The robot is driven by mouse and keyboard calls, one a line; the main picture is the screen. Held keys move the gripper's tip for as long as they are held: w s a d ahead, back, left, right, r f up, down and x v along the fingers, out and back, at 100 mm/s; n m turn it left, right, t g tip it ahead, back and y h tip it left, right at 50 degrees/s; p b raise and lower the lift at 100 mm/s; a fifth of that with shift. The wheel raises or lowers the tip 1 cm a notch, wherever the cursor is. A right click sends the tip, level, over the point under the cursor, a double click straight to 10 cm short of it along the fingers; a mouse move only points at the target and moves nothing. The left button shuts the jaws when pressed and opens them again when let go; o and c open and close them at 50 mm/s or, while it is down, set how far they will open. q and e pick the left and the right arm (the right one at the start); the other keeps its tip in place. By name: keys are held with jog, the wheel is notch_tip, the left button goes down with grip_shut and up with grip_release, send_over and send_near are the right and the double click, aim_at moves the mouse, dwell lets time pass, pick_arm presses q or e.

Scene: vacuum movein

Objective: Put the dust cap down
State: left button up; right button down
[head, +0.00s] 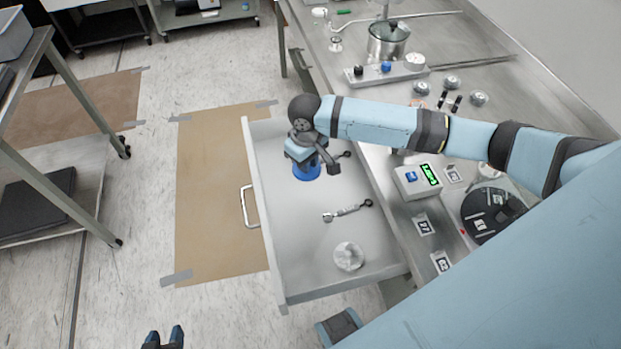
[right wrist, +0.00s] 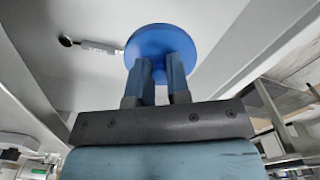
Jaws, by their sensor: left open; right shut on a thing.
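The dust cap (head: 307,172) is a round blue piece inside or just above the open drawer (head: 290,276). My right gripper (head: 306,163) reaches in from the right and points down, shut on the cap. In the right wrist view the blue disc of the cap (right wrist: 160,40) sits at the tips of the two fingers (right wrist: 160,68). I cannot tell whether the cap touches the drawer floor. My left gripper (head: 163,338) is open and empty at the bottom edge of the head view, left of the drawer and away from it.
A wrench-like tool (head: 346,212) and a round metallic piece (head: 348,257) lie in the drawer. The metal bench at right holds a white box with a green display (head: 430,174), a black disc (head: 492,214) and a pot (head: 387,45).

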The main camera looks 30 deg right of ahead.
send_over(308, 192)
notch_tip(308, 192, down, 6)
jog(key=shift+w+r, duration=0.1)
jog(key=shift+r, duration=0.1)
notch_tip(308, 192, down, 4)
jog(key=shift+b, duration=0.45)
jog(key=shift+f, duration=0.15)
jog(key=shift+f, duration=0.15)
jog(key=c, duration=1.1)
grip_release()
notch_tip(308, 192, up, 12)
jog(key=shift+r+p, duration=0.2)
jog(key=shift+p, duration=0.45)
